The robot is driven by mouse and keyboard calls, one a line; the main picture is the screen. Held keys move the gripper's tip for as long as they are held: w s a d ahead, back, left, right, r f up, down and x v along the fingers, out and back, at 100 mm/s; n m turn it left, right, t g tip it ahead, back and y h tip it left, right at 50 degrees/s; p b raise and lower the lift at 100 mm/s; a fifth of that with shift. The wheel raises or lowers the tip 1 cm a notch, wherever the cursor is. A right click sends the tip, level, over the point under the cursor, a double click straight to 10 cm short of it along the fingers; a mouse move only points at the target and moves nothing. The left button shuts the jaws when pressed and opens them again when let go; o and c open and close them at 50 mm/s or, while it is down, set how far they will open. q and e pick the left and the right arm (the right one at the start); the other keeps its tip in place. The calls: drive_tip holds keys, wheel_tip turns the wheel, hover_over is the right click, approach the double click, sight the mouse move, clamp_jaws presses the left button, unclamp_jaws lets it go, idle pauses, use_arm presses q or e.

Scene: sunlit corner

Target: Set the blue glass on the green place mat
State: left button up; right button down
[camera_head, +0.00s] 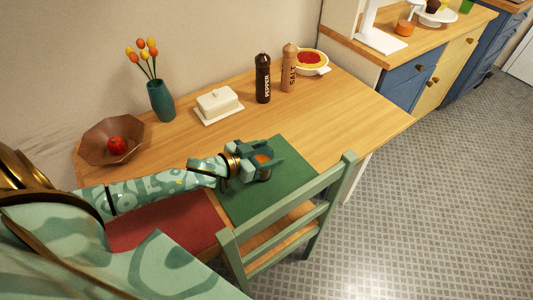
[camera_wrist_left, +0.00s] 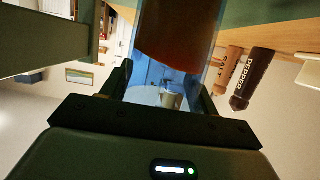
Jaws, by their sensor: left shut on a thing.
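My left gripper (camera_head: 262,166) is shut on the blue glass (camera_head: 264,158), over the green place mat (camera_head: 240,205) in the head view. The glass holds an orange-brown drink and looks about upright. In the left wrist view the clear blue glass (camera_wrist_left: 178,60) stands between the two dark fingers. The green mat also shows along the top right of that view (camera_wrist_left: 262,12). I cannot tell whether the glass's base touches the mat. My right gripper is not in view.
A green chair (camera_head: 285,235) stands at the table's near edge, by the mat. A red mat (camera_head: 160,225) lies left. Behind are a wooden bowl (camera_head: 100,150), a teal vase (camera_head: 160,102), a butter dish (camera_head: 218,105), pepper (camera_head: 263,80) and salt (camera_head: 289,70) mills. The table's right side is clear.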

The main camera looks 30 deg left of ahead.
use_arm(q)
drive_tip(key=o, duration=1.6)
drive_tip(key=shift+s+a+r, duration=0.1)
drive_tip(key=shift+s+r, duration=0.05)
drive_tip(key=shift+s, duration=0.1)
drive_tip(key=p+v, duration=0.3)
drive_tip(key=v, duration=0.8)
drive_tip(key=shift+s+a+r, duration=0.1)
drive_tip(key=shift+s+a, duration=0.05)
drive_tip(key=shift+s, duration=0.1)
